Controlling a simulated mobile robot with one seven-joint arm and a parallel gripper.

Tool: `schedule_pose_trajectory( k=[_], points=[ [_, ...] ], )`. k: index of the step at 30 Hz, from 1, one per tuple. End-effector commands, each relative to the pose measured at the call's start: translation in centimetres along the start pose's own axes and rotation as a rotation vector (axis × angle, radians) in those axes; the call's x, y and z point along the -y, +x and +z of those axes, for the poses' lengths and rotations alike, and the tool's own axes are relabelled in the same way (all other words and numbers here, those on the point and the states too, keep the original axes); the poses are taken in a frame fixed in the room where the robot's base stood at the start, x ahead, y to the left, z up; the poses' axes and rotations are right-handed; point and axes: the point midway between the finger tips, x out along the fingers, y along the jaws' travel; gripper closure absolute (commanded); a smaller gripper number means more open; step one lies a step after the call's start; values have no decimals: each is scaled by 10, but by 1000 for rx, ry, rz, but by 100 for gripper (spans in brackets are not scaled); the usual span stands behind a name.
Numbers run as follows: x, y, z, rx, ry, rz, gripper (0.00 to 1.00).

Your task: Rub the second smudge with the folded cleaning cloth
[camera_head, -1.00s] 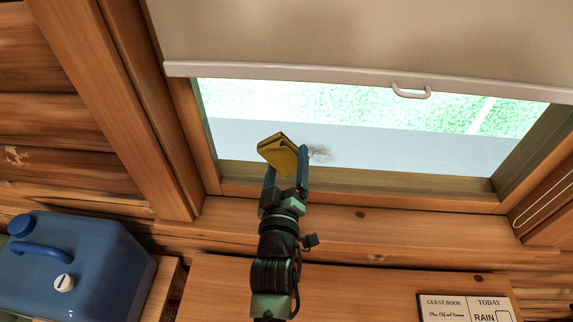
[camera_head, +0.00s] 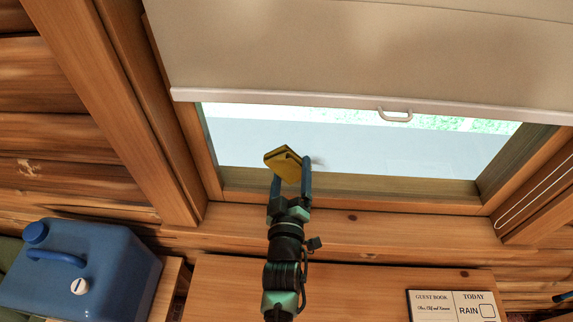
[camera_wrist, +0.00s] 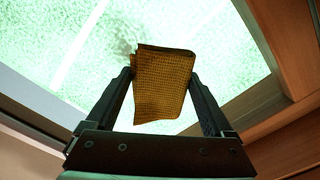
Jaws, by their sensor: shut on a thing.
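The folded cleaning cloth (camera_head: 283,164) is yellow and sits between the fingertips of my gripper (camera_head: 290,180), which is shut on it. In the wrist view the cloth (camera_wrist: 162,85) hangs between the two dark fingers. The cloth is in front of the lower left part of the window pane (camera_head: 400,148); I cannot tell whether it touches the glass. A faint brownish smudge (camera_head: 319,162) shows on the pane just right of the cloth. In the wrist view a faint grey smudge (camera_wrist: 125,47) shows by the cloth's upper left edge. The cloth may hide part of it.
A pale roller blind (camera_head: 350,50) with a handle (camera_head: 394,115) covers the upper window. The wooden sill (camera_head: 350,222) runs below. A blue jug (camera_head: 85,270) stands at lower left and a guest book card (camera_head: 450,305) at lower right.

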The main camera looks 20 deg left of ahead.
Motion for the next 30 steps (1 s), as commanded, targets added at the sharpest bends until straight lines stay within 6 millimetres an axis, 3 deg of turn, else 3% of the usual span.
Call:
schedule_pose_trajectory(
  k=[10,20,30],
  points=[
    [-16,-2,7,5,0,6,74],
    [-20,-3,15,1,1,1,74],
    [-42,0,33,2,1,2,74]
  ],
)
